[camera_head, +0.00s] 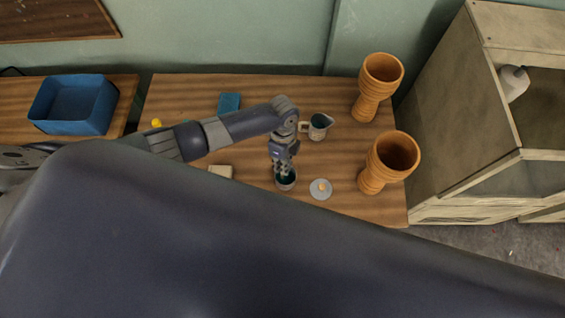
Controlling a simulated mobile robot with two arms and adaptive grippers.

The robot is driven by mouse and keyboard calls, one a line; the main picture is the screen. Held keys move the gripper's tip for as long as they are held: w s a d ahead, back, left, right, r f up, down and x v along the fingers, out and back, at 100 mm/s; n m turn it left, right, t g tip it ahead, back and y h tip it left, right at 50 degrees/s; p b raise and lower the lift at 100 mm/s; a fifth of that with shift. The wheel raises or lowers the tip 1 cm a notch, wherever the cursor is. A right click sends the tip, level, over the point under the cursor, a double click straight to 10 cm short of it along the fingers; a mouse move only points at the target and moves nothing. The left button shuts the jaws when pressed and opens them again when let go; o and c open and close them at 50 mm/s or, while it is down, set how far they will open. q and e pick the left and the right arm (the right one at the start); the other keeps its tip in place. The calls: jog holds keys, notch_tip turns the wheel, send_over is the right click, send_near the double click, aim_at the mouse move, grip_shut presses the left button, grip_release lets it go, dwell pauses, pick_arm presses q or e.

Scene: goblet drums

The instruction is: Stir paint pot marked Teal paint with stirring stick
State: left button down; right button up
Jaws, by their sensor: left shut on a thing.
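A small dark pot (286,183) stands near the front edge of the wooden table (245,90). Its opening faces up, and any label on it cannot be read from here. My left gripper (284,169) points down right over the pot's mouth. It is shut on a thin thing, seemingly the stirring stick, which the fingers and the pot mostly hide. I cannot tell how deep its lower end is. My right gripper is not in view.
A grey disc with an orange knob (321,189) lies right of the pot. A jug (317,127) stands behind. Two orange goblet drums (393,158) (379,83) stand at right. A blue box (229,103), a pale block (221,171) and a blue bin (74,105) are left.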

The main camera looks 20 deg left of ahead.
pick_arm(q)
jog(key=shift+r, duration=0.1)
jog(key=shift+w+a+r+p, duration=0.1)
jog(key=shift+w+r+p, duration=0.1)
jog(key=shift+r+p, duration=0.8)
jog(key=shift+w+a+r+p, duration=0.1)
jog(key=shift+w+r+p, duration=0.05)
jog(key=shift+r+p, duration=0.85)
jog(key=shift+w+r+p, duration=0.2)
jog(key=shift+r+p, duration=0.5)
jog(key=shift+r, duration=0.5)
jog(key=shift+r, duration=0.1)
notch_tip(320, 180, up, 2)
jog(key=shift+r+p, duration=0.2)
jog(key=shift+p, duration=1.05)
jog(key=shift+r, duration=1.2)
jog(key=shift+a, duration=0.1)
